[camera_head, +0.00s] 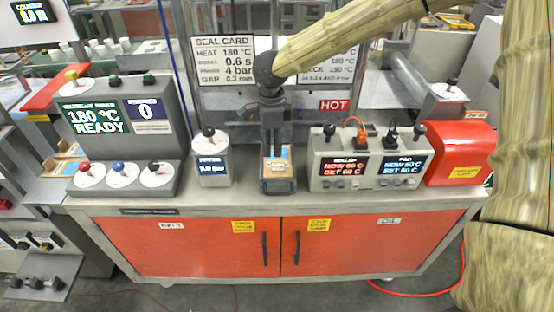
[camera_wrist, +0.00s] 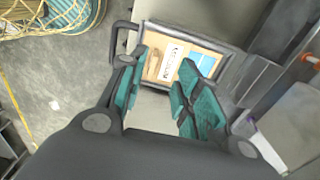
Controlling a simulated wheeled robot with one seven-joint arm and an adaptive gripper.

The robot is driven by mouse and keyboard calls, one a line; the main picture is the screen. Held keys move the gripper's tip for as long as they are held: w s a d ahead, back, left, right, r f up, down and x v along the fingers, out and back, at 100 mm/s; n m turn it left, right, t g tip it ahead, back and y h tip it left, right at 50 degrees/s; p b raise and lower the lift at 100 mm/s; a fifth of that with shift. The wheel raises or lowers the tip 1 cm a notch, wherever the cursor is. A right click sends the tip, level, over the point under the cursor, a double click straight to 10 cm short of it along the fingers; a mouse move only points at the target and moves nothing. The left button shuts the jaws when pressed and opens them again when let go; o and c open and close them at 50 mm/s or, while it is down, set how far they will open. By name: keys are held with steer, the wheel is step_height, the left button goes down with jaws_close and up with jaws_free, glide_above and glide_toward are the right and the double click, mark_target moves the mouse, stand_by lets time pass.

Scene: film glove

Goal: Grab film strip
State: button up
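My gripper (camera_wrist: 162,64) is open, its teal finger pads well apart with nothing between them. In the head view my gripper (camera_head: 272,143) points down over a small dark-framed tray (camera_head: 278,187) at the front middle of the bench. The tray (camera_wrist: 228,52) holds a tan piece (camera_wrist: 178,48) with a white printed label and a light blue piece (camera_wrist: 206,62) beside it. The fingers partly cover the tray's near side. I cannot tell which of these pieces is the film strip. Contact between fingers and pieces does not show.
Left of the tray stand a small grey display unit (camera_head: 211,168) and a control console (camera_head: 122,140). Right of it are a two-display heater box (camera_head: 350,182) and a red cover (camera_head: 462,150). A seal card sign (camera_head: 223,60) and a red HOT label (camera_head: 334,105) stand behind.

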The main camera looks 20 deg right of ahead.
mark_target(273, 163)
step_height(273, 163, down, 2)
steer(key=shift+w+f, duration=0.1)
steer(key=f+p, duration=0.1)
steer(key=s+f+p, duration=0.1)
steer(key=f, duration=0.1)
steer(key=shift+a+f, duration=0.1)
steer(key=shift+f, duration=0.85)
steer(key=shift+c, duration=0.2)
jaws_close()
